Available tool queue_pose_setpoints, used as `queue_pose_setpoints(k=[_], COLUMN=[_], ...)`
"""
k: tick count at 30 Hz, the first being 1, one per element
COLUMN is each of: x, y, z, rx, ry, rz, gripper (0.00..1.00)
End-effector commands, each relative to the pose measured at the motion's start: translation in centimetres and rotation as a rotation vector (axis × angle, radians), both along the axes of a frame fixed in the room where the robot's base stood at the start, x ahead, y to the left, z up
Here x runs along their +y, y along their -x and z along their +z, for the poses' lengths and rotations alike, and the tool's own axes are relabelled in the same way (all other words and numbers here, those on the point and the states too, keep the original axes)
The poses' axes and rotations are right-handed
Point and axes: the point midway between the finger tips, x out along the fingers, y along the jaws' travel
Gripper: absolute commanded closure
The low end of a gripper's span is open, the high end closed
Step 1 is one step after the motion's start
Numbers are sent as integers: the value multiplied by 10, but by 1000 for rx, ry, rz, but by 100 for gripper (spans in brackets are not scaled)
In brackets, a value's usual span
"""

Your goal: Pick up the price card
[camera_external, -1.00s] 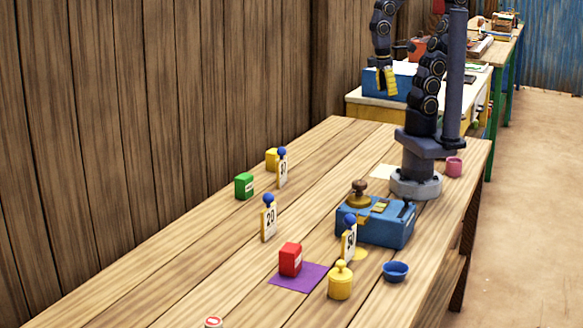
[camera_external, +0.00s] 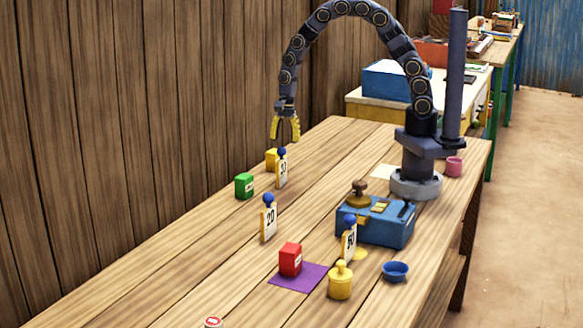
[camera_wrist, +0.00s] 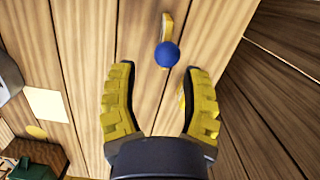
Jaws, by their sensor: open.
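Three white price cards with blue ball tops stand upright on the table. The far card (camera_external: 282,173) is by the wooden wall, a second marked 20 (camera_external: 268,223) is nearer, and a third (camera_external: 349,243) is beside the blue scale. My gripper (camera_external: 284,136) is open and empty, pointing down above the far card. In the wrist view, one card's blue ball (camera_wrist: 167,54) lies near the gap between my gripper's yellow fingertips (camera_wrist: 160,68). Its card (camera_wrist: 166,24) shows as a narrow edge behind the ball.
A yellow box (camera_external: 271,158) stands close to the far card; a green box (camera_external: 244,186) is nearby. The blue scale (camera_external: 378,230), a red box (camera_external: 290,259) on a purple mat (camera_external: 312,277), a yellow weight (camera_external: 340,282) and a blue bowl (camera_external: 396,271) are nearer.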

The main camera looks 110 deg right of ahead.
Motion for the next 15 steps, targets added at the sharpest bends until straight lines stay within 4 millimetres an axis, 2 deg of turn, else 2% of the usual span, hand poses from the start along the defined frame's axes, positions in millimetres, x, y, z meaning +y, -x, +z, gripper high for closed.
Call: queue_pose_setpoints(k=[15], x=[0], y=[-7], z=[-51], rx=[6], ry=[-4], rz=[-27], gripper=[54])
